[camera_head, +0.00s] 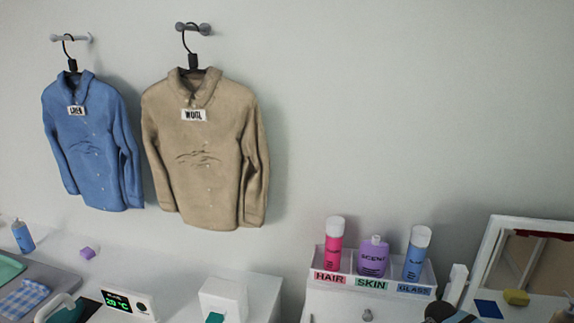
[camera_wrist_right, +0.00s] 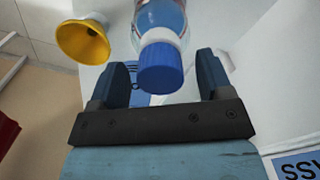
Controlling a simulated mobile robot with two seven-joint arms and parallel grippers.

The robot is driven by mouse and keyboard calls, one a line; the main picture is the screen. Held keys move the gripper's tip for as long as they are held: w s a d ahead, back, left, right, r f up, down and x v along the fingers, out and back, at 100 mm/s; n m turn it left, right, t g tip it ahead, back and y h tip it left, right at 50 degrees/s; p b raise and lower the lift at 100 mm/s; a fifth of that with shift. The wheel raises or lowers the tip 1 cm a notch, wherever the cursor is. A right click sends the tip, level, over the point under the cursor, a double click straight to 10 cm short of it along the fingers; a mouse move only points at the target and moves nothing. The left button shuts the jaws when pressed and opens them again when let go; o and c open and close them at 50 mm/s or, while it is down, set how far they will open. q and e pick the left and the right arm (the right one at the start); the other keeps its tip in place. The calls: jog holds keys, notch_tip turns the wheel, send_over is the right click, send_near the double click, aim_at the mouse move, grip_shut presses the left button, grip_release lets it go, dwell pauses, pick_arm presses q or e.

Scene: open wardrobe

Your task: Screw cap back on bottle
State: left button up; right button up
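In the right wrist view a clear bottle (camera_wrist_right: 162,14) with bluish contents has a white collar and a blue cap (camera_wrist_right: 160,68) at its neck end. The cap sits in line with the neck; whether it is threaded on cannot be told. My right gripper (camera_wrist_right: 166,64) is open, with one dark finger on each side of the cap and a visible gap to each. I cannot make out this bottle in the head view. My left gripper is not in view.
A yellow funnel (camera_wrist_right: 83,40) is beside the bottle. In the head view a white caddy (camera_head: 330,284) holds a pink, a purple and a blue bottle. A framed mirror (camera_head: 490,250) stands at right. Two shirts hang on the wall, a blue one (camera_head: 90,150) and a tan one (camera_head: 205,165).

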jog(key=shift+c, duration=0.5)
jog(key=n, duration=1.7)
